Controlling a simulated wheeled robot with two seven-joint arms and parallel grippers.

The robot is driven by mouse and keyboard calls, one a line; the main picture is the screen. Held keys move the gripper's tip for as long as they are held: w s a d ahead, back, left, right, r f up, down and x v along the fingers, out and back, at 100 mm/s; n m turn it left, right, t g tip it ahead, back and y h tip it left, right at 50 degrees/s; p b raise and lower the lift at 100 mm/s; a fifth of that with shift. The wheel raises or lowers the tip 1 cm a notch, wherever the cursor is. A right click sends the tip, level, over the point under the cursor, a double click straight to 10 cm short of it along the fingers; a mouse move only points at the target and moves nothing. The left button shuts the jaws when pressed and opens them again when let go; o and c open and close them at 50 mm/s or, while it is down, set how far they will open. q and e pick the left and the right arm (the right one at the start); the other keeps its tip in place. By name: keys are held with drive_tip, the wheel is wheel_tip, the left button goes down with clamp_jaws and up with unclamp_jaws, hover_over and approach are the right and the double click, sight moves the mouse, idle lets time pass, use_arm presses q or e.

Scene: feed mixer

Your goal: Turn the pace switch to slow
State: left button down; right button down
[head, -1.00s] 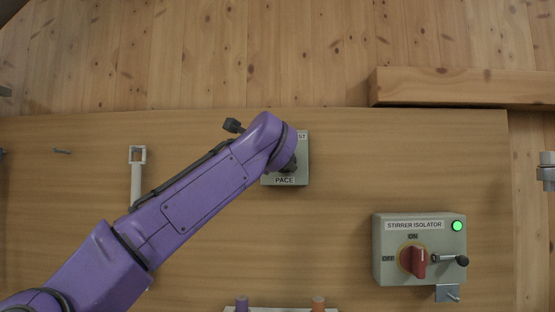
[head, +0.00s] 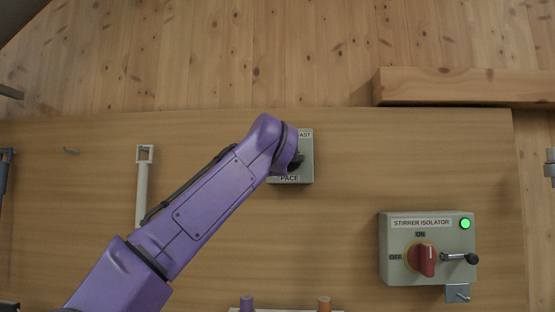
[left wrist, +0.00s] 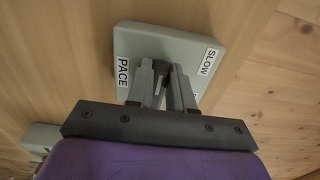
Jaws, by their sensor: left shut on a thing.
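The pace switch is a small grey box (head: 306,143) on the wooden panel, partly hidden by my left arm in the head view. Its PACE label and the end of the FAST label show there. In the left wrist view the box (left wrist: 134,38) shows its PACE and SLOW labels. My left gripper (left wrist: 161,82) is at the box's face, shut on the dark switch knob (left wrist: 161,70) between its two fingers. The fingers hide much of the knob, so its pointing direction is unclear. My right gripper is not in view.
The stirrer isolator box (head: 396,268), with a red knob (head: 421,259), a small lever and a lit green lamp, is at lower right. A white handle-like bar (head: 142,190) is left of my arm. A wooden beam (head: 460,87) runs along the upper right.

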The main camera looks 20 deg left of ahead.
use_arm(q)
drive_tip(key=shift+r, duration=0.1)
idle(0.4)
drive_tip(key=c, duration=1.2)
unclamp_jaws()
drive_tip(key=shift+o, duration=1)
drive_tip(key=shift+w, duration=0.1)
drive_tip(key=b+v, duration=0.5)
drive_tip(key=v, duration=0.5)
drive_tip(key=shift+s+b, duration=0.3)
drive_tip(key=shift+b, duration=0.05)
